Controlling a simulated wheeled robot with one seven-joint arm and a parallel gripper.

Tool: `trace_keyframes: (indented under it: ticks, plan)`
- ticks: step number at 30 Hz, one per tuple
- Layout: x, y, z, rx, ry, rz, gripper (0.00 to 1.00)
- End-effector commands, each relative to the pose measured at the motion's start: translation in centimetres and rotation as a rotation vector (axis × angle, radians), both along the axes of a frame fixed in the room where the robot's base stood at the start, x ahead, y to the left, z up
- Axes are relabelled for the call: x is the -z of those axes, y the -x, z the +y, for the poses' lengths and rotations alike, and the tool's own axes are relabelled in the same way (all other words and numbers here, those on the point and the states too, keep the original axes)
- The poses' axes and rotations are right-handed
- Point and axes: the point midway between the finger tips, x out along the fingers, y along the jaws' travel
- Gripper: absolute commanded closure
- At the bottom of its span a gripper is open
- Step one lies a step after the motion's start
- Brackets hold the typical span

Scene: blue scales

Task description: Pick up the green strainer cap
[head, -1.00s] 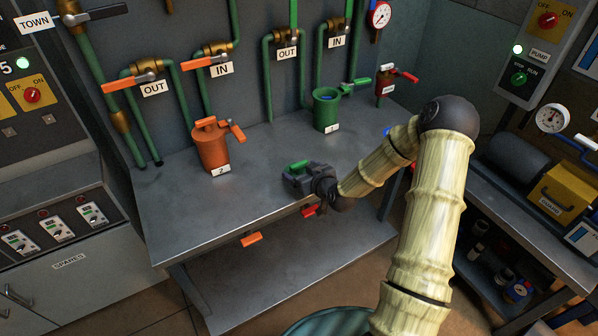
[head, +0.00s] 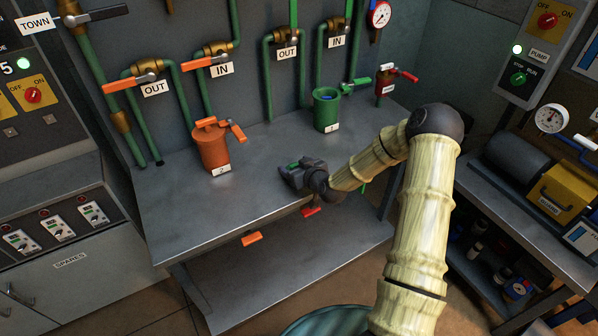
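My gripper (head: 294,176) is low over the middle of the grey workbench, near its front edge. A small green piece (head: 292,166), which looks like part of the green strainer cap, shows at the gripper. The gripper hides most of it, and I cannot tell whether the fingers are closed on it. The green strainer body (head: 326,112), labelled 1, stands upright at the back right of the bench. Its top is open, with something blue inside.
An orange strainer (head: 212,146), labelled 2, stands capped left of my gripper. Pipes and valves line the wall behind. Red (head: 312,211) and orange (head: 252,239) handles stick out at the bench's front edge. The bench (head: 190,225) is bare at front left.

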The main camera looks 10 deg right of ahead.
Motion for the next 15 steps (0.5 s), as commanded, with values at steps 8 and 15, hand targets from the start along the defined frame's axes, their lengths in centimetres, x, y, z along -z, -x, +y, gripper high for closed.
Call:
trace_keyframes:
  ticks: [8,15]
  plan:
    - [0.30,0.17,-0.05,0.000,0.000,0.008,0.81]
    - [0.20,0.24,-0.09,0.000,0.002,0.012,0.81]
